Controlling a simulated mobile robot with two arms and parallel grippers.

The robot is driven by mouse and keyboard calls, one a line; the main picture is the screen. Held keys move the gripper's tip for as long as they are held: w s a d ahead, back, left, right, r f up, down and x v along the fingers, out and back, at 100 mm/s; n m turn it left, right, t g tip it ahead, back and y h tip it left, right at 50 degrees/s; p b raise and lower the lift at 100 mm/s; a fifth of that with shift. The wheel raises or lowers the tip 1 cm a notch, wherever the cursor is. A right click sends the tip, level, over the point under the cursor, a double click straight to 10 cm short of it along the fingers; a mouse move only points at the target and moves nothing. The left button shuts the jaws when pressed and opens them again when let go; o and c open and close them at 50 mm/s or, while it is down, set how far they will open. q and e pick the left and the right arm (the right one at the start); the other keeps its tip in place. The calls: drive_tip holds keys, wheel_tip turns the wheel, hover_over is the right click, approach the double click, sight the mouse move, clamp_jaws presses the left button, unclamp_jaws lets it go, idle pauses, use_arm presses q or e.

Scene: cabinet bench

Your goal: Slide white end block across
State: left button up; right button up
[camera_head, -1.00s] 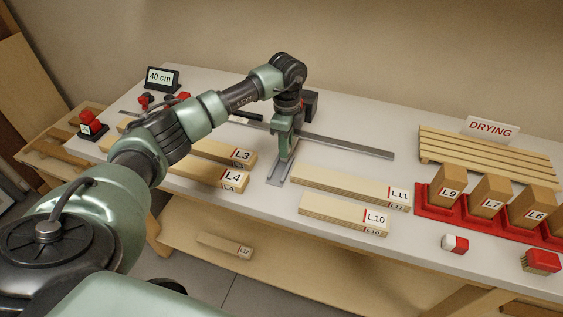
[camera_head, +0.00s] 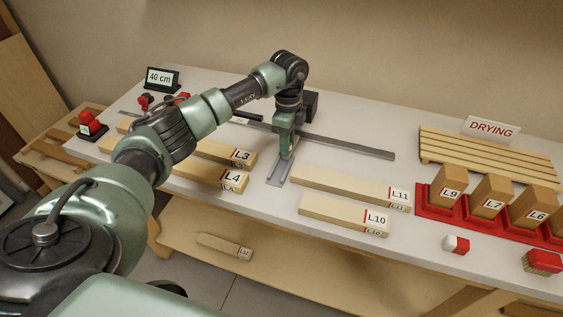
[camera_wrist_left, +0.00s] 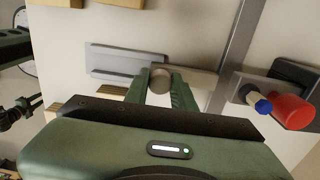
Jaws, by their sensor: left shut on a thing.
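My left gripper (camera_head: 286,156) reaches down at the middle of the bench, at the far end of a short grey metal track (camera_head: 278,175). In the left wrist view my left gripper (camera_wrist_left: 160,82) is shut on a round grey-brown knob (camera_wrist_left: 160,77). My right gripper is not in view.
A long metal rail (camera_head: 345,146) runs behind my gripper. Blocks L4 (camera_head: 220,176) and L11 (camera_head: 345,186) lie left and right of the track, with L10 (camera_head: 335,212) nearer. In the left wrist view a red knob (camera_wrist_left: 292,111) stands right of the rail.

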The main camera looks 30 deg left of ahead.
use_arm(q)
drive_tip(key=o, duration=1.2)
drive_tip(key=shift+c, duration=0.2)
wheel_tip(320, 180, up, 9)
drive_tip(key=p, duration=0.7)
